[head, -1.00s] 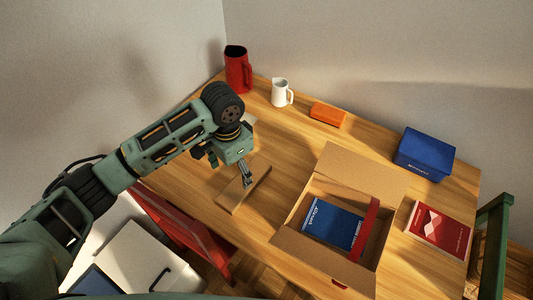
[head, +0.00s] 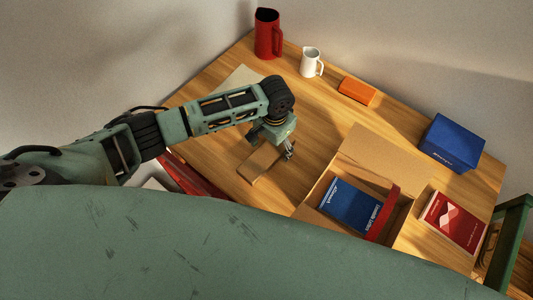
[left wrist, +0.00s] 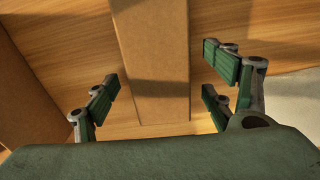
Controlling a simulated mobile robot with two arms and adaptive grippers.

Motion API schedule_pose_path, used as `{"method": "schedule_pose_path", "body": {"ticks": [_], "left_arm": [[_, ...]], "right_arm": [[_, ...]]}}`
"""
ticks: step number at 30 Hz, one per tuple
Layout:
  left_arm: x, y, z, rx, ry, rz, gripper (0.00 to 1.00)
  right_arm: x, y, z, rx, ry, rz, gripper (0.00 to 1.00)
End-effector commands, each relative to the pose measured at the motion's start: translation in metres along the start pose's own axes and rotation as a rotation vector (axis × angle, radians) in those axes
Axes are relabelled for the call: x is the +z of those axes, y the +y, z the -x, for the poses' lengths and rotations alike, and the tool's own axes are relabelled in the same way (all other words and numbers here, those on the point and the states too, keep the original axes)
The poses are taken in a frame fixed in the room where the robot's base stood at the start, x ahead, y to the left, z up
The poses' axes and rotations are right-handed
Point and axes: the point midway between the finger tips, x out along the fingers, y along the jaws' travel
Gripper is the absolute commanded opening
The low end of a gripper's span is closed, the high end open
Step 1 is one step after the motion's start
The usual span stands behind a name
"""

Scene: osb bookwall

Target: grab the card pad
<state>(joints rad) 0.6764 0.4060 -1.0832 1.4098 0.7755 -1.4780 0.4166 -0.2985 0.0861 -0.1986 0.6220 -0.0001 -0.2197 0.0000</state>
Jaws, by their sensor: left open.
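The card pad (head: 262,162), a flat brown cardboard strip, lies on the wooden table left of the open box. My left gripper (head: 288,152) is at the pad's right end, fingers pointing down. In the left wrist view the pad (left wrist: 155,55) runs lengthwise between the spread fingers of the left gripper (left wrist: 162,82). There is a gap on each side, so the gripper is open and empty. Its height above the pad is hard to tell. My right gripper is not in view.
An open cardboard box (head: 372,151) holding a blue book (head: 350,206) stands right of the pad. Further off are a red book (head: 453,222), a blue box (head: 451,143), an orange block (head: 357,91), a white jug (head: 311,62) and a red pitcher (head: 267,35).

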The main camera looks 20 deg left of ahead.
Motion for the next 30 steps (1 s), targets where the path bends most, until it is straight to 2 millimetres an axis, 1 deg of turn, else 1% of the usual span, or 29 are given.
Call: {"method": "schedule_pose_path", "body": {"ticks": [1,3,5,6,16,22,30], "left_arm": [[0.0,0.0,-0.001,0.0,0.001,-0.001,0.77],[0.0,0.0,-0.001,0.0,0.001,-0.001,0.77],[0.0,0.0,-0.001,0.0,0.001,-0.001,0.77],[0.0,0.0,0.0,0.0,0.001,-0.001,0.75],[-0.001,0.0,0.0,0.0,0.001,-0.001,0.46],[-0.001,0.0,0.0,0.0,0.001,-0.001,0.29],[-0.001,0.0,0.001,0.0,0.002,-0.001,0.28]], "right_arm": [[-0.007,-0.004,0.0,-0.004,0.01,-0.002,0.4],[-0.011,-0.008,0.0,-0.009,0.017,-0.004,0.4],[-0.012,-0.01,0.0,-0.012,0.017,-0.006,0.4],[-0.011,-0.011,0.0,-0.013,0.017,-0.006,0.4],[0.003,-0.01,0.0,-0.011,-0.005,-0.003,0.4],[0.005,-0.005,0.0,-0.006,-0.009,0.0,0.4],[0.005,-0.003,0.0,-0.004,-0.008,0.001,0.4]]}}
